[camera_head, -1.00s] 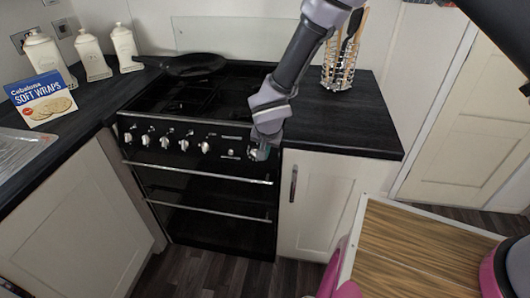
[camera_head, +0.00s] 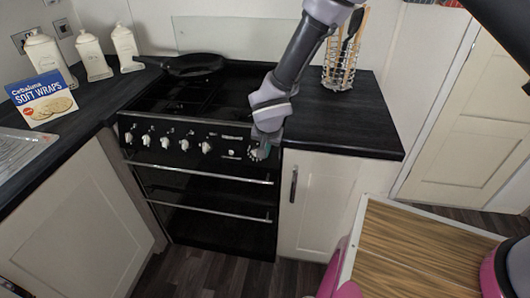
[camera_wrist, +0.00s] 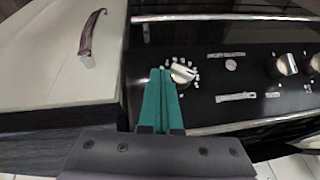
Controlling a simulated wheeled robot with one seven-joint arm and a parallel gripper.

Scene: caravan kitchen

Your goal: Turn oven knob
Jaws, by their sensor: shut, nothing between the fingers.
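The oven (camera_head: 215,187) is black with silver handles, and a row of silver knobs runs along its front panel. The rightmost oven knob (camera_head: 256,154) sits apart from the others; in the wrist view this knob (camera_wrist: 182,73) is silver, with white marks around it on the black panel. My gripper (camera_head: 265,143) is at the right end of the panel. In the wrist view its teal fingers (camera_wrist: 161,78) are shut together with nothing between them. Their tips are right beside the knob's left side; I cannot tell whether they touch it.
More knobs (camera_head: 163,142) line the panel to the left. A dark pan (camera_head: 193,64) sits on the hob. A utensil holder (camera_head: 340,72) stands on the right counter (camera_head: 345,120). The cream cabinet (camera_head: 322,205) beside the oven has a vertical handle (camera_head: 293,184).

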